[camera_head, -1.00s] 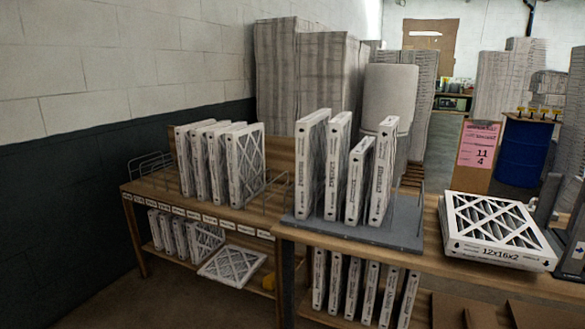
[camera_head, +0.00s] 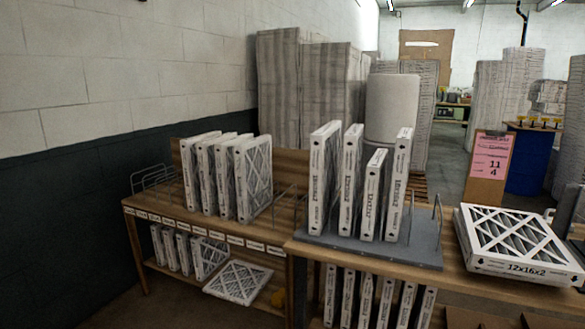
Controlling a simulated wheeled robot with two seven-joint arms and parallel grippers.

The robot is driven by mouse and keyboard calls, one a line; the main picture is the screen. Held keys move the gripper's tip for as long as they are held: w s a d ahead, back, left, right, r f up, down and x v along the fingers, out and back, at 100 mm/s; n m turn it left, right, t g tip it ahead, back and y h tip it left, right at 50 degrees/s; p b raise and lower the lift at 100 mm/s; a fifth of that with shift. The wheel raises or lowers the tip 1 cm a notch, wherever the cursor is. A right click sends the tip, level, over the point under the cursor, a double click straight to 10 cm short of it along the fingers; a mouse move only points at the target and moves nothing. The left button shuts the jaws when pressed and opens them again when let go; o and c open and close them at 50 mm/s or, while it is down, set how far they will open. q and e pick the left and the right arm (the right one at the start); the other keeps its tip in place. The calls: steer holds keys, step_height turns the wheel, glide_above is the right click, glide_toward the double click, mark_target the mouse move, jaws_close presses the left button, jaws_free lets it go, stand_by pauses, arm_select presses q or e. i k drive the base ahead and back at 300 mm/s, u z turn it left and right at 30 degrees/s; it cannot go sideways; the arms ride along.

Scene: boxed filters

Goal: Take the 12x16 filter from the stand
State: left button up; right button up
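A grey stand (camera_head: 372,246) on the front table holds several white-edged filters upright between wire dividers. From left to right they are a tall filter (camera_head: 323,178), a second tall one (camera_head: 350,180), a shorter one (camera_head: 373,195) and another tall one (camera_head: 398,185). Their spine print is too small to read with certainty. A flat filter (camera_head: 520,267) marked 12x16x2 lies on the table right of the stand, its lattice face up. Neither of my grippers shows in the view.
More upright filters (camera_head: 228,178) stand on the back-left table (camera_head: 275,238), with others on its lower shelf. Several filters (camera_head: 380,300) stand below the front table. A pink sign (camera_head: 490,157) stands behind it. Tall white stacks (camera_head: 280,85) and a blue barrel (camera_head: 528,162) are farther back.

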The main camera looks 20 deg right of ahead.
mark_target(353, 138)
steer(key=u, duration=0.2)
steer(key=i, duration=2.1)
steer(key=z, duration=1.45)
steer(key=i, duration=1.15)
steer(key=z, duration=1)
